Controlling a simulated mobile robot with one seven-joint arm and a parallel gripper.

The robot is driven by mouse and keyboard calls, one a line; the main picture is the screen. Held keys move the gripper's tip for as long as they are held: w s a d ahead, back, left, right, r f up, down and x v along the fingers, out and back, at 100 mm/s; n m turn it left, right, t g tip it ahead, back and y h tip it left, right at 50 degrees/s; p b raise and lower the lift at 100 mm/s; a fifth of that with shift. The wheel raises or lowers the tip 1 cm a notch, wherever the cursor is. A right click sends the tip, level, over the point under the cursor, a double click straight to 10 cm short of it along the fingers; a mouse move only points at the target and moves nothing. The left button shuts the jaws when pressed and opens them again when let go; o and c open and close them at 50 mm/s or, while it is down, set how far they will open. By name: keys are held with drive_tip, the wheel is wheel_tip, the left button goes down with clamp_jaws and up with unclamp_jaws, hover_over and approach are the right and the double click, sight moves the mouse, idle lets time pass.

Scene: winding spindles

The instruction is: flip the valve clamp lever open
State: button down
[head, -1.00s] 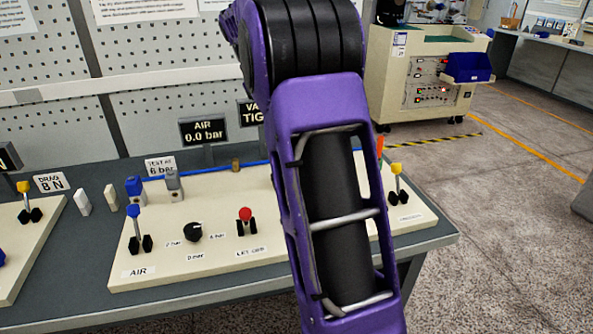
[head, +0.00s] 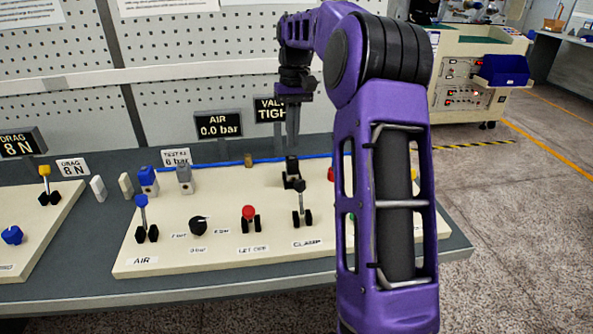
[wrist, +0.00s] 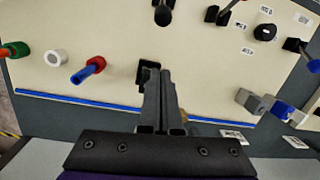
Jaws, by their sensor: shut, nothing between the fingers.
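The clamp lever (head: 299,203) is a short dark lever with a black knob, standing roughly upright in black brackets above a "CLAMP" label on the cream panel. A black lever end at the top of the wrist view (wrist: 163,14) appears to be the same one. Behind it is a black block (head: 292,170), also in the wrist view (wrist: 147,73) beside my fingertips. My gripper (head: 293,143) is shut and empty, pointing down above and behind the lever. Its fingers fill the middle of the wrist view (wrist: 163,80). Whether they touch the block I cannot tell.
The panel (head: 180,247) also carries a red-knobbed lever (head: 249,215), a black dial (head: 198,226) and a blue-knobbed lever (head: 141,212). A blue hose (wrist: 120,104) runs along its back. Signs (head: 219,125) stand behind it. My arm hides the panel's right part.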

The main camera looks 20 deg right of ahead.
sight(300, 185)
drive_tip(key=f+b, duration=0.1)
drive_tip(key=f, duration=0.6)
drive_tip(key=s+f+b, duration=0.1)
drive_tip(key=f, duration=0.2)
drive_tip(key=shift+s+a+f+b, duration=0.1)
drive_tip(key=shift+a+f+b, duration=0.05)
drive_tip(key=shift+a+b, duration=0.25)
drive_tip(key=shift+s+a+r, duration=0.1)
drive_tip(key=shift+s+r, duration=0.65)
drive_tip(key=shift+s, duration=0.3)
drive_tip(key=shift+s+a+r, duration=0.1)
drive_tip(key=shift+s+r, duration=0.2)
drive_tip(key=shift+s, duration=0.35)
